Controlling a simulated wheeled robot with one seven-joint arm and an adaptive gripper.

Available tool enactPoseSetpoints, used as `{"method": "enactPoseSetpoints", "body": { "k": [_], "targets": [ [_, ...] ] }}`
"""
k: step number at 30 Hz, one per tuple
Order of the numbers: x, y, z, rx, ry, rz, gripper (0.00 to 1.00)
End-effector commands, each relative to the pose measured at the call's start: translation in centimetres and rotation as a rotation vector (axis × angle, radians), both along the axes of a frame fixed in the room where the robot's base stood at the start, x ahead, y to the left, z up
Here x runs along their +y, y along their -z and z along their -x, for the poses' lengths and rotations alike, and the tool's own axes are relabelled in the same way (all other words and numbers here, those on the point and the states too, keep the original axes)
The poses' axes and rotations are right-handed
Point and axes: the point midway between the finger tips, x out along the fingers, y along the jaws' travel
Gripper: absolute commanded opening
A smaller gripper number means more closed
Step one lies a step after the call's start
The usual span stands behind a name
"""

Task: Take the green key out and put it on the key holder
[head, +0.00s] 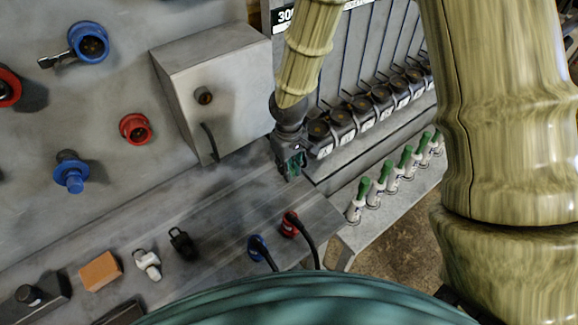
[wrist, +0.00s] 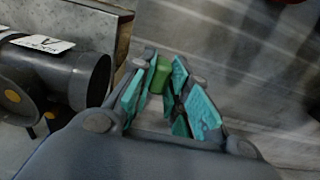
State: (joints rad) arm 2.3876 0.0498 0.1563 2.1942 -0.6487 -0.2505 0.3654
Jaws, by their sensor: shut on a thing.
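My gripper (head: 292,165) hangs over the grey ledge, right of a grey box and beside a row of black cylinders. In the wrist view my gripper (wrist: 164,78) has its teal pads close together on a small green piece, the green key (wrist: 160,74). Only the key's green part shows between the fingertips; the rest of it is hidden. In the head view I cannot make the key out. I cannot tell which thing is the key holder.
Black cylinders (head: 342,124) with white tags stand close right of my gripper; one shows large in the wrist view (wrist: 50,70). Several green-topped pieces (head: 362,188) stand on a lower shelf. The grey box (head: 225,85) is at left. Red and blue plugs (head: 289,226) sit at the ledge's front.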

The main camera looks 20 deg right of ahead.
Motion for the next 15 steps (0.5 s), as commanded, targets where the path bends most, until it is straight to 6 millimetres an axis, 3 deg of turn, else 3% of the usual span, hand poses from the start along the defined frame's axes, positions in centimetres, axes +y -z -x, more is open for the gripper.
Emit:
{"method": "enactPoseSetpoints", "body": {
  "k": [12,13,15],
  "targets": [
    [0.01,0.11,0.03,0.000,0.000,0.000,0.00],
    [0.01,0.11,0.03,0.001,0.000,0.000,0.19],
    [0.01,0.11,0.03,0.001,0.000,0.000,0.32]
  ]
}}
